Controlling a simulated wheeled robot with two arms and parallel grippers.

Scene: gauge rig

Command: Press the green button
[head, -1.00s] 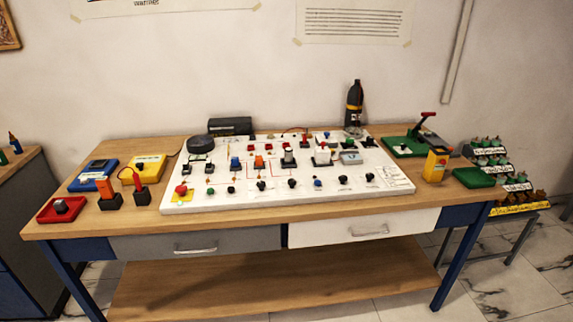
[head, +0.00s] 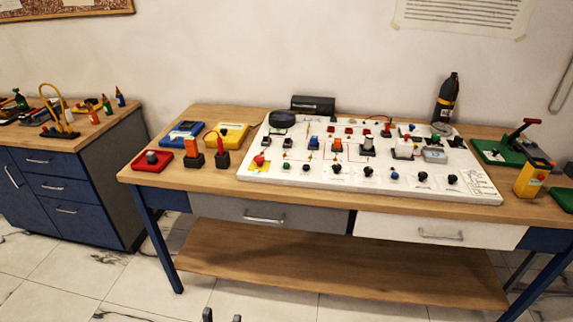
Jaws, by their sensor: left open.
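A small green button (head: 286,168) sits in the front row of the white panel (head: 470,195) on the workbench. It is just right of a red button (head: 260,160) on a yellow square. Only the tips of my left gripper (head: 222,316) show, at the bottom edge of the head view. They are apart with nothing between them, low in front of the bench and well away from the panel. My right gripper is not in view.
The wooden workbench (head: 150,171) also bears a red tray (head: 152,168), blue and yellow boxes at left, a dark bottle (head: 446,100) behind and a yellow box (head: 533,178) at right. A blue cabinet (head: 60,190) stands to the left. The floor in front is clear.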

